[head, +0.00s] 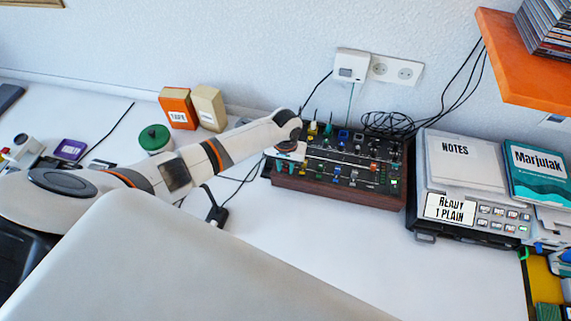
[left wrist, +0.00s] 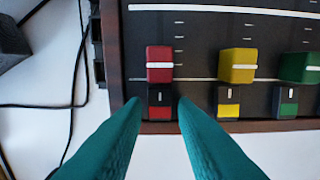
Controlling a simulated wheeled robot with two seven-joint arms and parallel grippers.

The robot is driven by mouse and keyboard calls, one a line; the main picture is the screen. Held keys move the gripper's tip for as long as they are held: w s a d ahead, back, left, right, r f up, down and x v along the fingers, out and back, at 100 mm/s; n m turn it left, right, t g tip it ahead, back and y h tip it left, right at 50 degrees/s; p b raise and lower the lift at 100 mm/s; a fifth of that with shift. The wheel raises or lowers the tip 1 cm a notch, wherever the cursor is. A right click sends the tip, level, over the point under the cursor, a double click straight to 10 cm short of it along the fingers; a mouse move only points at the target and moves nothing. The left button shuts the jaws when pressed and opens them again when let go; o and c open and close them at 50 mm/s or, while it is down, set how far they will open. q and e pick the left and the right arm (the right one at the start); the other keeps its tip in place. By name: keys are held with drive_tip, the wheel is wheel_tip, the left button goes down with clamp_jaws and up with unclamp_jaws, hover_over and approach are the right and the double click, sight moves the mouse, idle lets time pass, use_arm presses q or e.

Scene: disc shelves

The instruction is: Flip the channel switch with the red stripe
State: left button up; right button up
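The mixer (head: 340,187) is a dark panel in a wooden frame on the white desk. In the left wrist view, a black switch with a red stripe (left wrist: 160,100) sits below a red fader cap (left wrist: 159,65), at the panel's left end. My left gripper (head: 284,167) is over that end of the mixer in the head view. In the left wrist view its teal fingers (left wrist: 160,101) are apart, one on each side of the red-stripe switch. Whether they touch it I cannot tell. My right gripper is not in view.
To the right of that switch are a yellow-stripe switch (left wrist: 229,101) and a green-stripe switch (left wrist: 287,103). Cables (left wrist: 45,105) lie left of the mixer. A grey device (head: 480,215) with notes and a book stands at the right, under an orange shelf (head: 520,75).

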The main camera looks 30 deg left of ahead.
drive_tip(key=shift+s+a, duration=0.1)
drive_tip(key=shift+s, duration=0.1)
use_arm(q)
clamp_jaws()
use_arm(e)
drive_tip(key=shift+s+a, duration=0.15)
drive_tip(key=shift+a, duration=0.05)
